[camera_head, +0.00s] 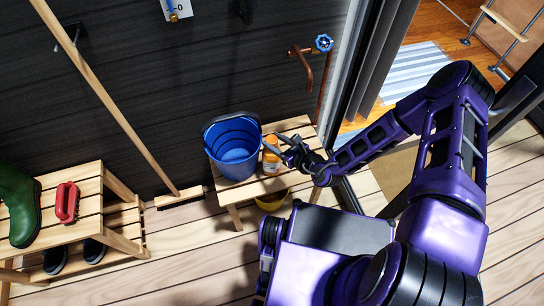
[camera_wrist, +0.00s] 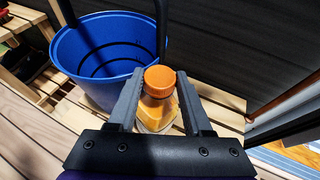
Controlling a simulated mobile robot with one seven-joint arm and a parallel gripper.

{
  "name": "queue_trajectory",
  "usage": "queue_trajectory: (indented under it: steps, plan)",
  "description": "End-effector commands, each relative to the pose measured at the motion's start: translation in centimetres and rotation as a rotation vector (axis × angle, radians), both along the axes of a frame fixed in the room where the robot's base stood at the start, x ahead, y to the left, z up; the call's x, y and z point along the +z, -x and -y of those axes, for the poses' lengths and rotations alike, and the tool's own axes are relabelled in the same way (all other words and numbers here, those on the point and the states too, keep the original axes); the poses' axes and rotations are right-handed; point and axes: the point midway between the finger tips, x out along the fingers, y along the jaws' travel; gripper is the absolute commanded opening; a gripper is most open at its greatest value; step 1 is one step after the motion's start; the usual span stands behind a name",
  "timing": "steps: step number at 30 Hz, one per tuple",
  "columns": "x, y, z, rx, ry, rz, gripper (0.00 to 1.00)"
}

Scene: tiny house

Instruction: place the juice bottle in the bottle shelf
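The juice bottle (camera_head: 271,158), orange with an orange cap, stands upright on a slatted wooden bench (camera_head: 262,187), just right of a blue bucket. My gripper (camera_head: 284,149) is at the bottle's right side, reaching in from the right. In the wrist view the bottle (camera_wrist: 157,108) shows between the two fingers of my gripper (camera_wrist: 160,88), its cap near the fingertips. The fingers are spread, one on each side; I cannot tell whether either touches it. The bottle's lower part is partly hidden by my gripper. I cannot make out a bottle shelf in either view.
The blue bucket (camera_head: 234,147) stands close to the bottle; its handle rises in the wrist view. A tap (camera_head: 323,43) and pipe are on the dark wall behind. A broom (camera_head: 110,100), a yellow bowl (camera_head: 271,200) under the bench and a boot rack (camera_head: 92,213) are nearby. A doorway opens right.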

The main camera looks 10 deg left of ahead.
Motion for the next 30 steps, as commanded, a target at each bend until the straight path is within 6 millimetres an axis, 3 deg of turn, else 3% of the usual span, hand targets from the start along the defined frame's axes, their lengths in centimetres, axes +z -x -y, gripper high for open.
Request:
queue_trajectory:
  steps: [1, 4, 5, 30]
  plan:
    - [-0.02, 0.02, 0.01, 0.000, 0.001, -0.001, 0.20]
    - [-0.03, 0.02, 0.01, 0.001, 0.001, -0.001, 0.02]
    - [-0.03, 0.02, 0.01, 0.001, 0.001, -0.001, 0.00]
    - [-0.06, 0.03, 0.05, 0.000, 0.002, -0.001, 0.00]
